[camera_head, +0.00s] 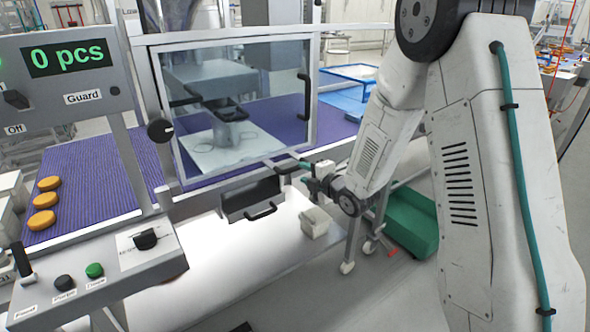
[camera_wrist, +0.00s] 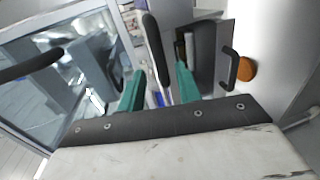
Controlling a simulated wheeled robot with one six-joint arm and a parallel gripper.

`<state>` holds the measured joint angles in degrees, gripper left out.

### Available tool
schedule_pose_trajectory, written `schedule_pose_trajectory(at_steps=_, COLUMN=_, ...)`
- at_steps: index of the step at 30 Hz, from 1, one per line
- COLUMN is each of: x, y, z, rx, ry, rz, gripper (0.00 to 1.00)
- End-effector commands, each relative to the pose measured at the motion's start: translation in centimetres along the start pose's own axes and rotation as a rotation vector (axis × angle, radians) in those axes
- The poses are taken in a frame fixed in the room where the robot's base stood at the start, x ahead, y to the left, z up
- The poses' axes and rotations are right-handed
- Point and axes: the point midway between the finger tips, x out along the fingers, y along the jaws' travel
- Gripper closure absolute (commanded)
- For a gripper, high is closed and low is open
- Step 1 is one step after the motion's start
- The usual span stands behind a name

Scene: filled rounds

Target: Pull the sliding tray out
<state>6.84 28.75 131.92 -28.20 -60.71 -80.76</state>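My gripper (camera_head: 303,170) is at the front right of the press, by a black bar handle (camera_head: 290,168) low beside the guard. In the wrist view its two teal fingers (camera_wrist: 160,82) stand apart, with the black bar (camera_wrist: 155,55) in line between them and a gap on each side. I cannot tell how deep the bar sits between them. A dark panel (camera_head: 252,193) with its own black handle (camera_head: 260,212) is to the left; in the wrist view that handle (camera_wrist: 232,70) is on the right. Which part is the sliding tray is not clear.
The clear guard (camera_head: 235,100) is down before the press, with a handle at its right. A pale bin (camera_head: 314,223) stands below my gripper, a green crate (camera_head: 410,222) on the floor to the right. Orange rounds (camera_head: 43,201) lie at left. An orange round (camera_wrist: 247,69) shows in the wrist view.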

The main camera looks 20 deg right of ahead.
Motion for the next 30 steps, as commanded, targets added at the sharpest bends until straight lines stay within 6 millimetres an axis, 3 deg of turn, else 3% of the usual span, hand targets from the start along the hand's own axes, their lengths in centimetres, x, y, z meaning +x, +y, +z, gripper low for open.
schedule_pose_trajectory(at_steps=10, x=5.3, y=0.0, z=0.0, rx=0.001, ry=0.000, rz=0.000, gripper=0.66)
schedule_pose_trajectory(at_steps=22, x=6.2, y=0.0, z=0.0, rx=0.002, ry=-0.001, rz=-0.002, gripper=0.66)
schedule_pose_trajectory(at_steps=26, x=6.2, y=0.0, z=0.0, rx=0.002, ry=-0.001, rz=-0.002, gripper=1.00)
schedule_pose_trajectory(at_steps=30, x=6.2, y=0.0, z=0.0, rx=0.002, ry=-0.001, rz=-0.002, gripper=1.00)
